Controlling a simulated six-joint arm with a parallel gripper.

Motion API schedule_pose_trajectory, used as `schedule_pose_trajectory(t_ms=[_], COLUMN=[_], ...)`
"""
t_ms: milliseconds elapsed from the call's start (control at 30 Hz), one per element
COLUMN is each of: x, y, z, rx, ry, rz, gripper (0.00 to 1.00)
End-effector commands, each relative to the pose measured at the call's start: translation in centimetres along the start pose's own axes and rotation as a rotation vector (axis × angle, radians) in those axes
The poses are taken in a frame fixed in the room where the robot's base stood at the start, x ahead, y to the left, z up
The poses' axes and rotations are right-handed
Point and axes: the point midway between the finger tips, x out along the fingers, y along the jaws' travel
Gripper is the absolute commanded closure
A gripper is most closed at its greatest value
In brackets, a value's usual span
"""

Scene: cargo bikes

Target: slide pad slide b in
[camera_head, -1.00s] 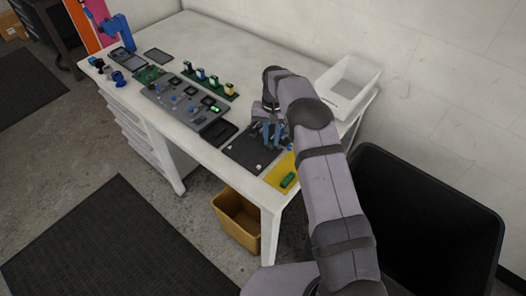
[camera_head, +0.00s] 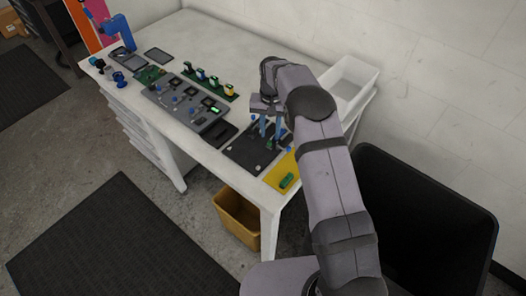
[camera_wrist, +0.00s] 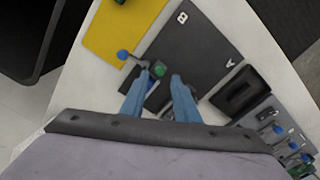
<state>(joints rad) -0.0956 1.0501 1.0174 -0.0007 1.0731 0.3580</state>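The slide pad (camera_wrist: 195,45) is a dark grey plate on the table with white letters B and A. It also shows in the head view (camera_head: 243,155). My gripper (camera_wrist: 157,85) is above the pad's back end, with its two blue fingers apart. A round green knob (camera_wrist: 160,69) lies in line with the gap between the fingertips. A blue knob (camera_wrist: 123,54) on a thin stem is just left of the left finger. Another blue part shows partly between the fingers. I cannot tell which knob belongs to slide b, or whether a finger touches one.
A yellow mat (camera_head: 279,171) with a green object (camera_head: 287,181) lies beside the pad. A black tray (camera_head: 220,133) and a grey panel (camera_head: 180,106) with knobs are on the other side. A white bin (camera_head: 348,82) stands behind.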

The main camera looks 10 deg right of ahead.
Motion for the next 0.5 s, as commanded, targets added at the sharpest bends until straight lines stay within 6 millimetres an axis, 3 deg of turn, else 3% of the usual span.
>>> schedule_pose_trajectory(t_ms=[500], x=[-2.0], y=[-2.0], z=[3.4], rx=[-0.001], ry=[-0.001], rz=[0.000], gripper=[0.72])
